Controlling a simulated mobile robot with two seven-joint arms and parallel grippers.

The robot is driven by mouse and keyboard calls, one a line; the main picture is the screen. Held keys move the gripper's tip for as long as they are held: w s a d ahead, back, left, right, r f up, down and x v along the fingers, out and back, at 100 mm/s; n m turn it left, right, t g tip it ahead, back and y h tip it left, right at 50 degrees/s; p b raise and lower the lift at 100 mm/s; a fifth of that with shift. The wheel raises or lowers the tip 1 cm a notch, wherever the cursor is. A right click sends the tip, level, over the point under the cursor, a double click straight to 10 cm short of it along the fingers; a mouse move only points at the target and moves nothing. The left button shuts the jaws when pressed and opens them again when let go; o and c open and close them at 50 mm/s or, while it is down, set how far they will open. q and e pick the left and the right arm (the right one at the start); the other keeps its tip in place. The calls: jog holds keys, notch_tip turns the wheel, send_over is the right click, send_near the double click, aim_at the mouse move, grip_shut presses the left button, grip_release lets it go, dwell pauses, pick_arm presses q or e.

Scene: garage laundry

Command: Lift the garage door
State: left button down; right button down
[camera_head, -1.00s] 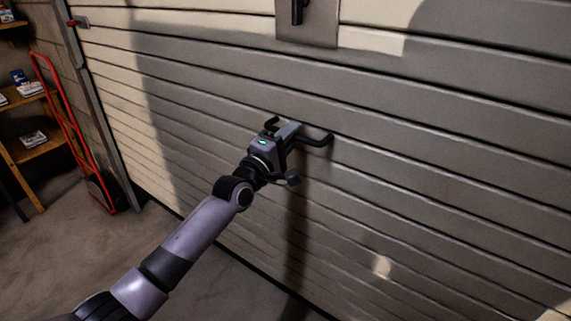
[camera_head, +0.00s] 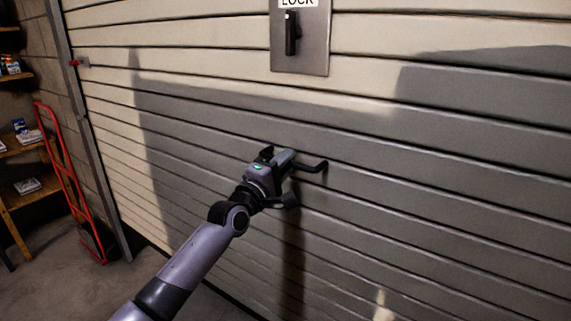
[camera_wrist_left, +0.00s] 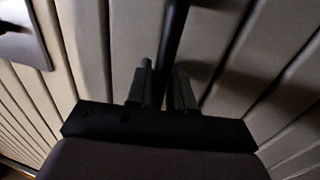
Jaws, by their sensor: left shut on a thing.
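The garage door (camera_head: 420,130) is a pale slatted panel that fills most of the head view. A black bar handle (camera_head: 315,167) sticks out from its lower middle. My left gripper (camera_head: 285,160) is at the handle, and its body hides part of the bar. In the left wrist view the dark handle bar (camera_wrist_left: 176,40) runs between the two fingers of the left gripper (camera_wrist_left: 162,85), which are shut on it. The door's slats (camera_wrist_left: 235,40) lie close behind. A metal lock plate (camera_head: 312,55) with a black lever is above the handle. My right gripper is not in view.
A red hand truck (camera_head: 70,185) stands at the left beside the door's metal side rail (camera_head: 85,130). Wooden shelves (camera_head: 25,140) with small boxes are at the far left. The concrete floor (camera_head: 60,285) shows at the lower left.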

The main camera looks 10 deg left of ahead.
pick_arm(q)
jog(key=c, duration=1.2)
grip_release()
jog(key=shift+a+r, duration=0.1)
jog(key=shift+r, duration=0.15)
jog(key=shift+o, duration=0.2)
jog(key=shift+f, duration=0.15)
jog(key=shift+f, duration=0.1)
jog(key=v, duration=0.7)
jog(key=shift+s, duration=0.1)
